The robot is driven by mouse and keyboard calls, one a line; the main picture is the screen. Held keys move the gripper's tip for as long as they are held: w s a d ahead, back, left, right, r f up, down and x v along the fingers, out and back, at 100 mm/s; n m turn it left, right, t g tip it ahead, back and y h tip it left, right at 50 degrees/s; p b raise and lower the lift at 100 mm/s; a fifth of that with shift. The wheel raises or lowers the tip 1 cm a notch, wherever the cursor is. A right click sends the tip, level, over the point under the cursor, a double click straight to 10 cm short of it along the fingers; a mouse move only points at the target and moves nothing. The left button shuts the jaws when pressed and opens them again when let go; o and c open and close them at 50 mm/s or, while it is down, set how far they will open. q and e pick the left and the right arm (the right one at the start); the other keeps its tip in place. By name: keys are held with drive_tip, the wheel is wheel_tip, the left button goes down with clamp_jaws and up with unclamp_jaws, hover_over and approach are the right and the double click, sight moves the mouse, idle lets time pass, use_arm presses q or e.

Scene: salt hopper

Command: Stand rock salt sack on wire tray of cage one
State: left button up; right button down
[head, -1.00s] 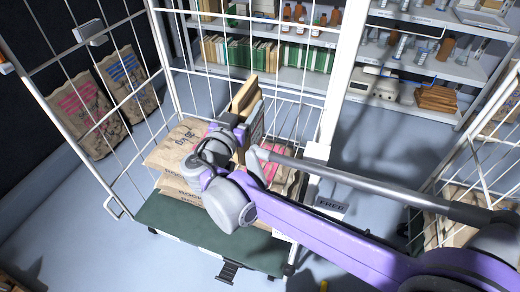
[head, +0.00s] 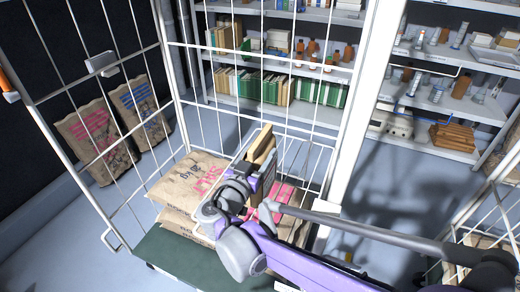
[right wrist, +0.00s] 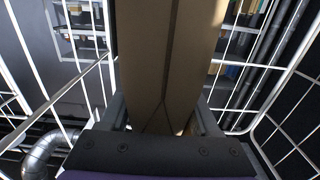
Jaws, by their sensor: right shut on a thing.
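My right gripper (head: 262,178) is shut on a tan paper sack (head: 262,146), inside the white wire cage (head: 360,110). In the right wrist view the sack (right wrist: 165,65) fills the middle between the fingers, with a seam down it; its print is hidden. In the head view only its upper edge shows, upright above more sacks. A sack printed SALT (head: 190,182) lies flat on a stack at the cage's left, and a sack with pink print (head: 286,198) lies beside it, partly behind my arm. My left gripper is not in view.
The cage stands on a dark green base (head: 185,258). Its open wire door (head: 108,120) is at the left. Two sacks, one with pink print (head: 92,140) and one with blue (head: 142,110), lean by the dark wall. Shelves (head: 290,105) stand behind. Another wire cage (head: 495,215) is at right.

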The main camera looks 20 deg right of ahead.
drive_tip(key=shift+f+b, duration=0.5)
drive_tip(key=shift+f, duration=1.75)
drive_tip(key=shift+c, duration=0.6)
unclamp_jaws()
drive_tip(key=v, duration=1.2)
drive_tip(key=shift+p, duration=0.4)
drive_tip(key=shift+r, duration=0.15)
